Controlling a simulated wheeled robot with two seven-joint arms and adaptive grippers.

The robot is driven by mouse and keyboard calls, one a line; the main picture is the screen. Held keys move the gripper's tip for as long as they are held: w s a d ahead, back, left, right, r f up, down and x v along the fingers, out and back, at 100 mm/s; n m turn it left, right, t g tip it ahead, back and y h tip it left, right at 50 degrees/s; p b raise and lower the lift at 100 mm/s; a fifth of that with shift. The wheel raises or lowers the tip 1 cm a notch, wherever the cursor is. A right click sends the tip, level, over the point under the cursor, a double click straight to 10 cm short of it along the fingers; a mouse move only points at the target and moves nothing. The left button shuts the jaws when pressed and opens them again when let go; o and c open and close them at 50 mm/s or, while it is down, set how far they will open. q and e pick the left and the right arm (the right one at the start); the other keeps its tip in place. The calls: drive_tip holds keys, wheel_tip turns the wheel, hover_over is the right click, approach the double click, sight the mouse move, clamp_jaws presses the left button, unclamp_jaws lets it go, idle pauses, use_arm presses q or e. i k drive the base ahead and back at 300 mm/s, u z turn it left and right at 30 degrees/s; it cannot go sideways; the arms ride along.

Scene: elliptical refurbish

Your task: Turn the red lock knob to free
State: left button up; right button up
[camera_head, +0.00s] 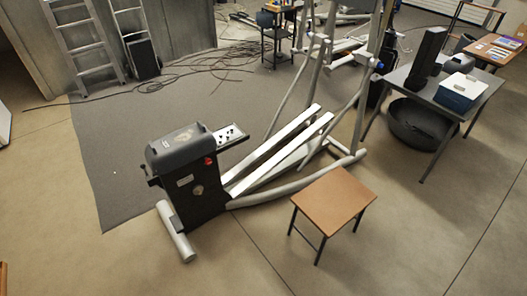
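A small red knob (209,161) shows on the side of the dark housing of the elliptical machine (197,197), just under a small tray with small parts (230,136). The knob is too small in the picture to tell how it is turned. Nothing touches it. The machine stands in the middle of the room, its long pale rails (272,150) running back to the right. Neither of my grippers is in view.
A wooden-topped stool (333,201) stands right of the machine. A grey table (428,88) with a blue-and-white box (460,92) is farther right, a dark round tub (418,125) beneath it. Cables (170,83) lie on the mat behind. The front floor is clear.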

sight(209, 161)
drive_tip(key=z, duration=0.2)
drive_tip(key=k, duration=0.35)
drive_tip(key=u, duration=1.45)
drive_tip(key=i, duration=1.45)
drive_tip(key=z, duration=0.2)
